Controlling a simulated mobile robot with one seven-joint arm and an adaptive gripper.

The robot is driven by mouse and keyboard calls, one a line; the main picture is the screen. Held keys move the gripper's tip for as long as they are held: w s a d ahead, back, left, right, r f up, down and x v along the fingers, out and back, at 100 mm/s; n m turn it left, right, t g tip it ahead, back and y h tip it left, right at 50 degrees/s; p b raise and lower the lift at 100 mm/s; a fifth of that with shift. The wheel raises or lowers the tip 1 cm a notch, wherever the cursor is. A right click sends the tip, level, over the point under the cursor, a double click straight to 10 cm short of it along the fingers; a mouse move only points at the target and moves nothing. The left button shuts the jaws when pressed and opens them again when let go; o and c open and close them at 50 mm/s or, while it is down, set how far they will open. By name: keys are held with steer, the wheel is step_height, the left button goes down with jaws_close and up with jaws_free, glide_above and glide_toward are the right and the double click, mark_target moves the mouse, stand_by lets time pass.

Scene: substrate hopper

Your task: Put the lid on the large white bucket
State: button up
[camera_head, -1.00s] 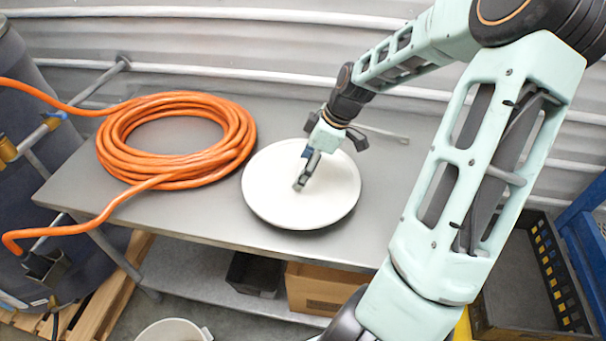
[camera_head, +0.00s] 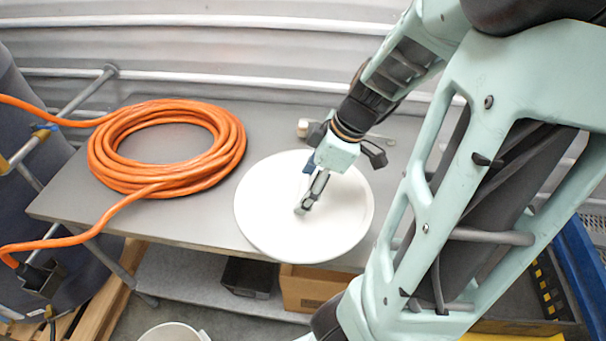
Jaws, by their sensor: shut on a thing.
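The round white lid (camera_head: 265,215) is near the front edge of the grey table, flat side up, and now overlaps that edge in the picture. My gripper (camera_head: 301,210) is over the middle of the lid and is shut on it; its fingertips hide the part that they grip. The lid looks raised above the tabletop. The large white bucket (camera_head: 172,332) stands on the floor at the bottom of the picture, left of the lid. Only its upper rim and part of its open mouth show; the rest is cut off by the frame.
A coiled orange hose (camera_head: 232,150) lies on the table (camera_head: 70,198), left of the lid, its ends running off left. A lower shelf holds a black bin (camera_head: 250,278) and a cardboard box (camera_head: 312,288). A dark barrel stands at the left. A tool lies behind my gripper.

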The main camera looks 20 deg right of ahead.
mark_target(280, 181)
steer(key=shift+s+a+r, duration=0.1)
steer(key=shift+s+r, duration=0.2)
steer(key=shift+s, duration=0.3)
steer(key=shift+w, duration=0.1)
steer(key=shift+w+r, duration=0.15)
steer(key=shift+w, duration=0.05)
steer(key=w+a+r+m, duration=0.1)
steer(key=w+m, duration=0.1)
steer(key=w+a+r+m+t+h, duration=0.1)
steer(key=w+m, duration=0.1)
steer(key=w, duration=0.1)
steer(key=w+a+r+m+h, duration=0.1)
steer(key=w+m, duration=0.1)
steer(key=shift+w+a+r+m+t, duration=0.15)
steer(key=shift+w+m+t, duration=0.1)
steer(key=shift+m+t, duration=0.15)
steer(key=shift+w+a+r+m+h, duration=0.15)
steer(key=shift+w+a+m+h, duration=0.1)
steer(key=shift+w+a+m, duration=0.45)
steer(key=shift+w+a+r+m+h, duration=0.1)
steer(key=shift+w+a+m+h, duration=0.15)
steer(key=shift+w+a+m, duration=0.45)
steer(key=shift+w+a+m+h, duration=0.3)
steer(key=shift+w+a+m, duration=0.45)
steer(key=shift+a+m, duration=0.1)
steer(key=shift+a, duration=0.1)
steer(key=shift+s+a, duration=0.1)
steer(key=shift+a, duration=0.05)
